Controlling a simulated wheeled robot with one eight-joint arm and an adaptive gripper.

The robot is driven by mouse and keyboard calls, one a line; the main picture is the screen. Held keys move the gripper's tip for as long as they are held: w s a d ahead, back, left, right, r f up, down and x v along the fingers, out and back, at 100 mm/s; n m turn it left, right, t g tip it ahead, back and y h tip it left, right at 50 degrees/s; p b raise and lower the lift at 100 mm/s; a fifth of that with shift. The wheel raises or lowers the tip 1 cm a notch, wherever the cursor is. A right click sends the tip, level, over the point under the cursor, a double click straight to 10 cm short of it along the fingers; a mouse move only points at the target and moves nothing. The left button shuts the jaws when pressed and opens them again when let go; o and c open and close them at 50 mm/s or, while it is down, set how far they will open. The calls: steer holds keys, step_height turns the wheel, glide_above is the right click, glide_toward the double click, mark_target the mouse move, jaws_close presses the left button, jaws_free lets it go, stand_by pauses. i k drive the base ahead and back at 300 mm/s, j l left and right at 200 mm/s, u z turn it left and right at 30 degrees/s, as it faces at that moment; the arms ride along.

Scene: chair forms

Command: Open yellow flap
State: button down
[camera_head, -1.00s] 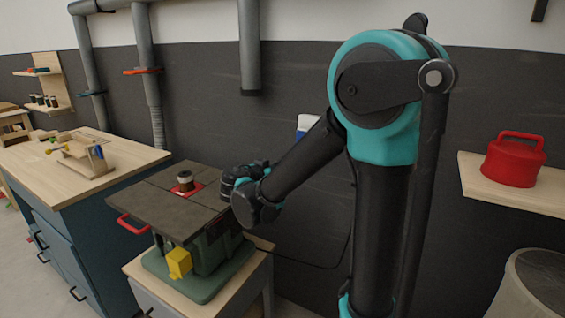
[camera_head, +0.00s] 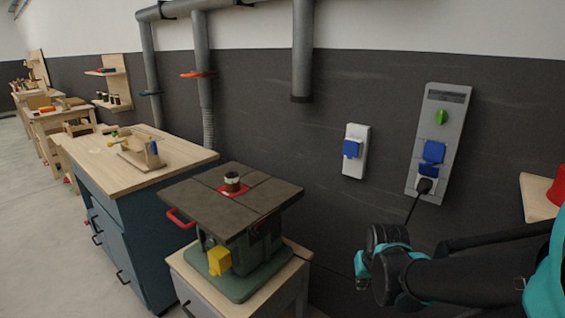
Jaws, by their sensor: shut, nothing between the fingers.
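The yellow flap (camera_head: 219,261) is a small bright yellow box-like cover low on the front of a green machine (camera_head: 250,265). It looks closed, though its edges are too small to make out. My gripper (camera_head: 364,266) is at the lower right, well to the right of the machine and apart from the flap. It is shut and holds nothing; its fingertips are mostly hidden by the wrist.
The machine has a dark top (camera_head: 270,195) and a red handle (camera_head: 180,218), and stands on a wooden-topped cabinet (camera_head: 290,270). A blue workbench (camera_head: 150,240) stands left. A wall panel (camera_head: 437,140) holds a plugged-in cable. Floor at left is clear.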

mark_target(220, 258)
steer(key=k+j+u, duration=0.75)
steer(key=k, duration=0.15)
steer(key=k+j+u, duration=0.4)
steer(key=i+j, duration=0.05)
steer(key=j, duration=0.05)
